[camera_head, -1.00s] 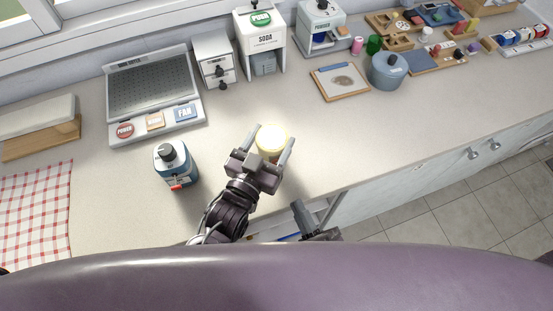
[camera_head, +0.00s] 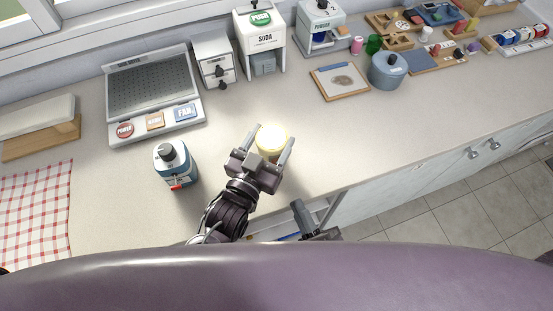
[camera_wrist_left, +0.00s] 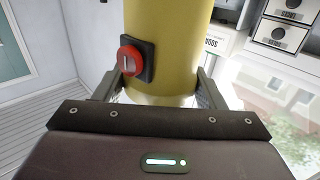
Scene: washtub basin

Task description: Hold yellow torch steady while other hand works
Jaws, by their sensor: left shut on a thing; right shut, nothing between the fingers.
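The yellow torch (camera_head: 271,139) stands between the fingers of my left gripper (camera_head: 268,147), above or on the counter near its front edge. In the head view I see mainly its bright round top. In the left wrist view, the torch's yellow body (camera_wrist_left: 182,50) looks upright, with a red button on a dark plate on its side. The fingers of my left gripper (camera_wrist_left: 160,92) are shut on it from both sides. My right gripper (camera_head: 300,215) is low in the head view, by an open drawer below the counter edge; it is shut and partly hidden.
Behind are a grated panel (camera_head: 160,87) with buttons, a small drawer unit (camera_head: 215,60) and a soda dispenser (camera_head: 262,45). A clipboard (camera_head: 339,82) and blue pot (camera_head: 387,71) stand right. Counter right of the torch is clear.

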